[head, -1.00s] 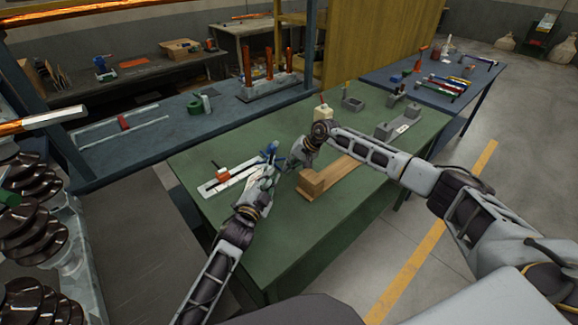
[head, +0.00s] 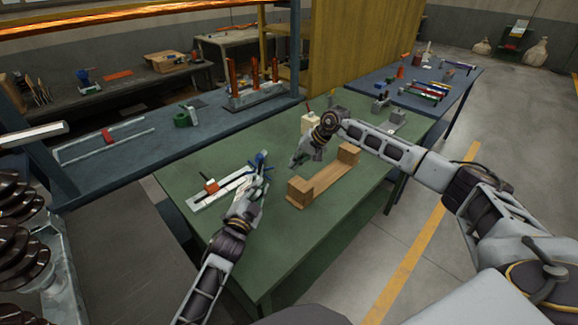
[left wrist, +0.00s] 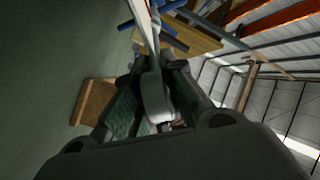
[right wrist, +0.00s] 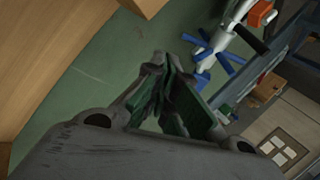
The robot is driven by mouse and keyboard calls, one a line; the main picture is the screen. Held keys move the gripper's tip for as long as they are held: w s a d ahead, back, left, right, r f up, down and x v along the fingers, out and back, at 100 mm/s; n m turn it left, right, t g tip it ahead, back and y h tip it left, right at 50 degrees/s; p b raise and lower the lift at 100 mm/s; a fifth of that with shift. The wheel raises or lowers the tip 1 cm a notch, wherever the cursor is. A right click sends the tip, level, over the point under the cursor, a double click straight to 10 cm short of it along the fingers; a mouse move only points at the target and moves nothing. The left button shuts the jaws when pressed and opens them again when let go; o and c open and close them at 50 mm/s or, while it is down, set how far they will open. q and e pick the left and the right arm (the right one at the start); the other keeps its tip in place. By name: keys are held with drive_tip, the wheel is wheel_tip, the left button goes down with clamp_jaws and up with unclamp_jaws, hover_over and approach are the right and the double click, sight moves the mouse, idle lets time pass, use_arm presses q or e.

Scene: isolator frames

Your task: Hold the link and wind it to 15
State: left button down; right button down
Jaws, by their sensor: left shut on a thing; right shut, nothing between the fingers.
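A pale metal link assembly (head: 222,192) with an orange block (head: 211,187) and a blue spoked handle (head: 261,159) lies on the green table. My left gripper (head: 257,184) is shut on the link near the handle end. The left wrist view shows a pale metal part of the link (left wrist: 155,103) between its fingers. My right gripper (head: 296,162) is shut and empty, to the right of the handle and apart from it. The right wrist view shows the blue spokes (right wrist: 206,58) beyond its fingertips (right wrist: 160,62). Any scale marks are too small to read.
A wooden stand (head: 318,187) with raised end blocks lies right of the link, close to my right gripper. A cream block (head: 309,122) and grey fixtures (head: 380,105) stand farther back. The green table's (head: 320,238) front part is clear.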

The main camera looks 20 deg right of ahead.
drive_tip(key=shift+s+d+f+v, duration=0.1)
drive_tip(key=shift+v, duration=0.7)
drive_tip(key=shift+s+d+f+v, duration=0.1)
drive_tip(key=shift+d+v, duration=0.05)
drive_tip(key=shift+v, duration=0.65)
drive_tip(key=shift+s+d+f+v, duration=0.1)
drive_tip(key=shift+v, duration=0.7)
